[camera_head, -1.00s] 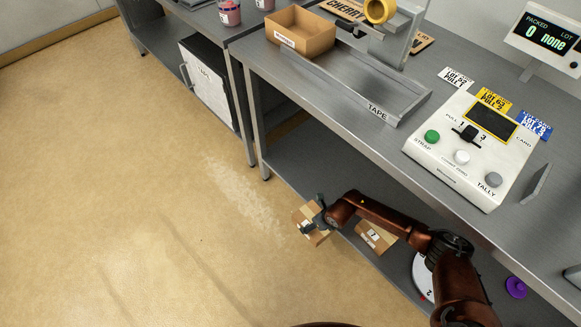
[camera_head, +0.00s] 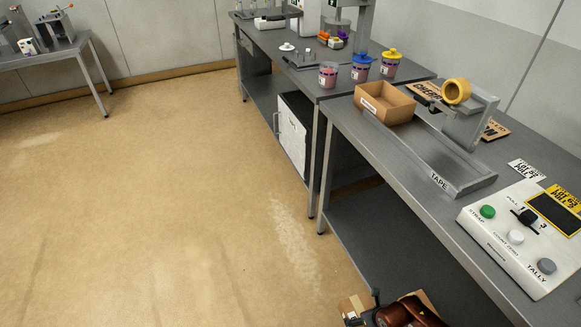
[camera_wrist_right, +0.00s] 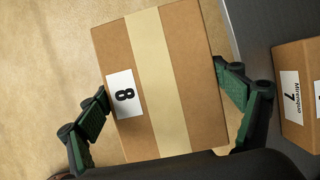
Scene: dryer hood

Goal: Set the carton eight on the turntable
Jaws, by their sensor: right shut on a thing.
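Carton eight (camera_wrist_right: 185,85) is a brown box with a pale tape strip and a white label marked 8. In the right wrist view it sits between the two fingers of my right gripper (camera_wrist_right: 165,105), which is shut on its sides. In the head view the carton (camera_head: 352,306) shows only in part at the bottom edge, beside my right gripper (camera_head: 372,306), low in front of the workbench. My left gripper is in neither view. No turntable can be made out in the current views.
Another carton, labelled 7 (camera_wrist_right: 293,95), stands on the grey lower shelf close to the right. The workbench (camera_head: 400,165) holds an open cardboard box (camera_head: 385,103), a tape tray (camera_head: 465,188) and a button console (camera_head: 525,235). The floor (camera_head: 150,200) at left is clear.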

